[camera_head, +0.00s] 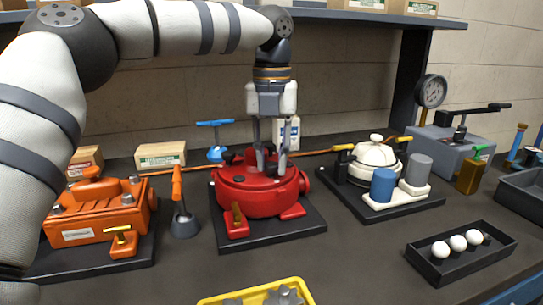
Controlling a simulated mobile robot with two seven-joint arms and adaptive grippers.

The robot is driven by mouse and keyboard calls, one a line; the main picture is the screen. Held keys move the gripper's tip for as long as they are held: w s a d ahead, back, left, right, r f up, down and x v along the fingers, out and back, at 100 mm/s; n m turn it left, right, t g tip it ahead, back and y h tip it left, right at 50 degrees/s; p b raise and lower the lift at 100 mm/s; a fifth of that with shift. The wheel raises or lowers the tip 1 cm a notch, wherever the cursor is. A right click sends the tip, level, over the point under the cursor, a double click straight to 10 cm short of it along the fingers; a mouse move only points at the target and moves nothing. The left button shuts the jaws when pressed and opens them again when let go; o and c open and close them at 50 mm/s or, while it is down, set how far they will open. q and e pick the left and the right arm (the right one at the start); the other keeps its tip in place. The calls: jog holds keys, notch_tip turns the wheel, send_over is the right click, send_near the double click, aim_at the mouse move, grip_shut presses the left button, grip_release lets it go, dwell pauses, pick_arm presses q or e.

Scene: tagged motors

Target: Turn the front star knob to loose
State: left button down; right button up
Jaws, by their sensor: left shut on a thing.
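A round red machine (240,196) stands on a black base plate in the middle of the bench. It has dark knobs on its top; one dark knob (238,178) shows toward its front left. My left gripper (271,164) points straight down over the top of the red machine. Its fingers are shut on a small dark knob there, which they mostly hide. I cannot tell the knob's star shape or its turn angle. My right gripper is not in view.
An orange machine (85,221) and an orange-handled tool (178,195) stand to the left. A cream-domed unit (375,156) with blue and grey cylinders stands to the right. A black tray (436,270) with white balls and a yellow tray (262,291) lie in front.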

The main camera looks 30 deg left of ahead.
aim_at(272, 164)
pick_arm(q)
jog(key=n, duration=0.6)
jog(key=shift+f+n, duration=0.3)
jog(key=shift+f, duration=0.05)
jog(key=n, duration=0.6)
jog(key=shift+n, duration=0.4)
jog(key=c, duration=1.4)
grip_release()
jog(key=shift+o, duration=0.2)
jog(key=shift+r, duration=0.2)
notch_tip(272, 164, up, 12)
jog(key=shift+f, duration=0.1)
